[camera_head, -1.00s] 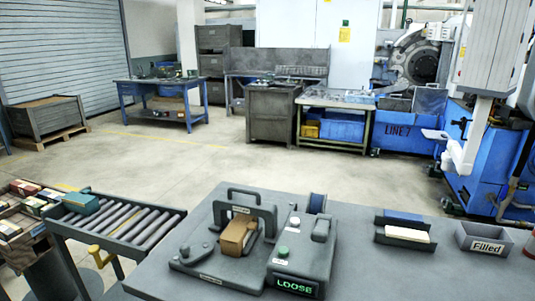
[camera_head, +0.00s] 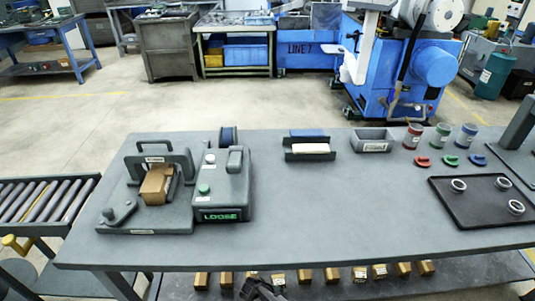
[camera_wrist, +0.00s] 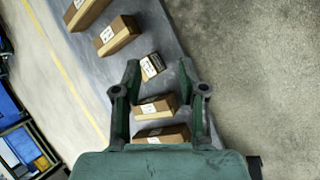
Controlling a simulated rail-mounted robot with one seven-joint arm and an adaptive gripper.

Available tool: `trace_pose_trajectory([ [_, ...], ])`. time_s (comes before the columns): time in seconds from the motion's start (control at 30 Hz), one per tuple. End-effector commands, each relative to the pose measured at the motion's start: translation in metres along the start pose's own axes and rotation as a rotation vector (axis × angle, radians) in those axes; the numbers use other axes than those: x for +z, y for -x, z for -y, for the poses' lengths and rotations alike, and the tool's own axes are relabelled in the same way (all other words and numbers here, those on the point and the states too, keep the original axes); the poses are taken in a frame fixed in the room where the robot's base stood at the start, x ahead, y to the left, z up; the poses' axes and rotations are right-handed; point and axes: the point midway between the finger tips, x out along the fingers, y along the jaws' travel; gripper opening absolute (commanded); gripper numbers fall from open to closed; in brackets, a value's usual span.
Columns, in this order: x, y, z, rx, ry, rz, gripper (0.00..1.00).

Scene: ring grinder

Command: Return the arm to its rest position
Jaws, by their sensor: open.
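My gripper (camera_wrist: 160,70) is open in the wrist view, with its two green fingers spread apart and nothing held. Beyond and between the fingers, small cardboard boxes (camera_wrist: 155,107) lie on a grey shelf below; the gap to them cannot be judged exactly. In the head view a dark part of my gripper (camera_head: 262,289) shows at the bottom edge, in front of the workbench (camera_head: 330,215) and near the row of boxes on its lower shelf. The rest of my arm is out of view.
On the bench stand a clamp fixture (camera_head: 150,222) holding a brown box (camera_head: 158,184), a unit reading LOOSE (camera_head: 222,190), a grey bin (camera_head: 373,141), several cups, and a dark tray (camera_head: 470,214) with rings. A roller conveyor (camera_head: 40,205) stands at left. Open floor lies behind.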

Motion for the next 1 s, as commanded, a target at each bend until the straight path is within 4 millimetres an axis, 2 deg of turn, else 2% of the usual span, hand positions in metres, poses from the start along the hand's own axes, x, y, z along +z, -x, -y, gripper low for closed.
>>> trace_pose_trajectory([
  [0.03, 0.034, -0.005, 0.004, -0.066, -0.07, 0.051, 0.42],
  [0.2, 0.115, -0.016, 0.035, -0.285, -0.296, 0.198, 0.42],
  [0.3, 0.156, -0.012, 0.058, -0.416, -0.43, 0.28, 0.42],
  [0.43, 0.197, 0.002, 0.089, -0.583, -0.596, 0.376, 0.42],
  [0.53, 0.217, 0.015, 0.11, -0.695, -0.704, 0.434, 0.42],
  [0.7, 0.233, 0.032, 0.131, -0.82, -0.82, 0.493, 0.42],
  [1.0, 0.235, 0.037, 0.138, -0.862, -0.859, 0.511, 0.42],
])
